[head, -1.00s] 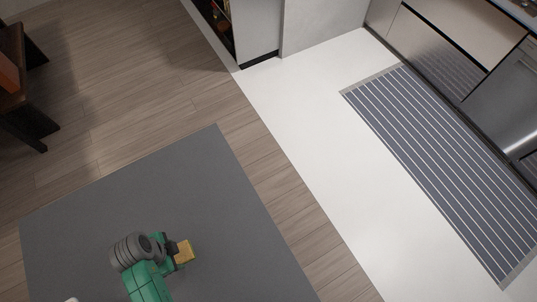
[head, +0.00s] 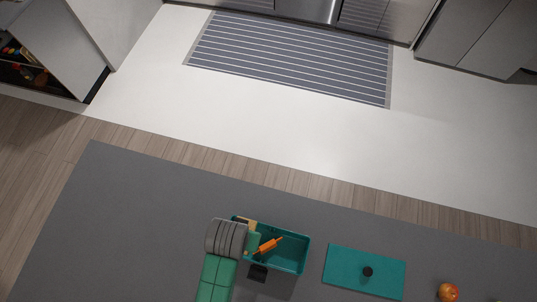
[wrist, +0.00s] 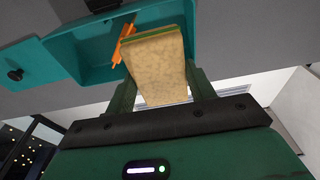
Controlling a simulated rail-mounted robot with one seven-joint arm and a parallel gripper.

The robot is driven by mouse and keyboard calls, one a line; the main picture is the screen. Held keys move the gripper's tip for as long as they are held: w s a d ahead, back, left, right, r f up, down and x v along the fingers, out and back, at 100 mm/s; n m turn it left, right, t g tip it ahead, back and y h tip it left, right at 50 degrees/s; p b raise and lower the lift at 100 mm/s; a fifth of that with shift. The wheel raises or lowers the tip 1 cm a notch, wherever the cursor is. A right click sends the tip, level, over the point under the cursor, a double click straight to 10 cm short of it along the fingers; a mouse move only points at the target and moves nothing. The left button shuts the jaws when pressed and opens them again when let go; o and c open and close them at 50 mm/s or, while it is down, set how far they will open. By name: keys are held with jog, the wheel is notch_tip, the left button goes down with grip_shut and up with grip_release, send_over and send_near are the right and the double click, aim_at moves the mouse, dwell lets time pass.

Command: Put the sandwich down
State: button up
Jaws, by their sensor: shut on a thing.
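The sandwich, tan bread with a thin green edge, is held between the two fingers of my gripper (wrist: 160,88). It fills the middle of the wrist view (wrist: 158,72). In the head view only a small tan part of the sandwich (head: 249,224) shows past my arm. My gripper (head: 251,241) is at the left end of a teal open box (head: 298,265), with the sandwich over or just inside that end; I cannot tell its height above the floor of the box. An orange carrot-like thing (head: 268,245) lies in the box, to the right of the sandwich.
A flat teal lid (head: 345,280) with a black knob (head: 368,271) lies right of the box. A red-orange apple (head: 449,292) sits further right. The grey table (head: 130,220) is bare on the left. A striped runner (head: 290,58) lies on the floor beyond.

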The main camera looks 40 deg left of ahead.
jog(key=shift+w+a, duration=0.1)
notch_tip(320, 180, down, 10)
dwell(0.6)
jog(key=shift+f+b, duration=0.3)
jog(key=shift+f, duration=0.3)
jog(key=o, duration=0.7)
jog(key=shift+o, duration=0.2)
jog(key=r, duration=0.4)
jog(key=s+r, duration=0.1)
jog(key=r, duration=0.3)
jog(key=d+r+p, duration=0.1)
jog(key=r, duration=0.4)
jog(key=shift+s+r, duration=0.1)
jog(key=shift+s, duration=0.25)
